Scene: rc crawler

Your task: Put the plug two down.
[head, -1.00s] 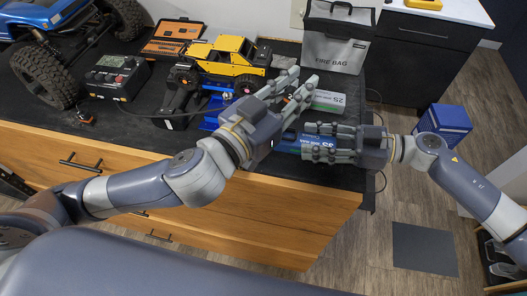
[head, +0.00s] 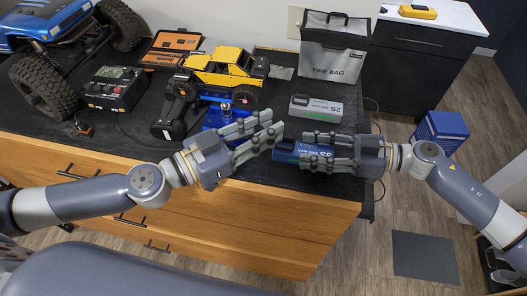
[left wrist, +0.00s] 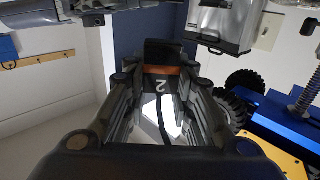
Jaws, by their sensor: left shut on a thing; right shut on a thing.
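Plug two (left wrist: 162,85), a dark block with an orange band and a "2", sits between the fingers of my left gripper (left wrist: 160,95) in the left wrist view. A dark cable hangs from it. In the head view my left gripper (head: 272,134) is over the black worktop, near the blue stand under the yellow crawler; the plug cannot be made out there. My right gripper (head: 305,150) is shut on a blue battery (head: 285,151) near the worktop's front edge, close to the left fingertips.
A grey-green 2S battery (head: 316,108) lies on the worktop (head: 105,133) behind my grippers. The fire bag (head: 335,48) stands behind it. The yellow crawler (head: 226,66), a transmitter (head: 176,107), a charger (head: 115,86) and a blue truck (head: 50,20) are further left.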

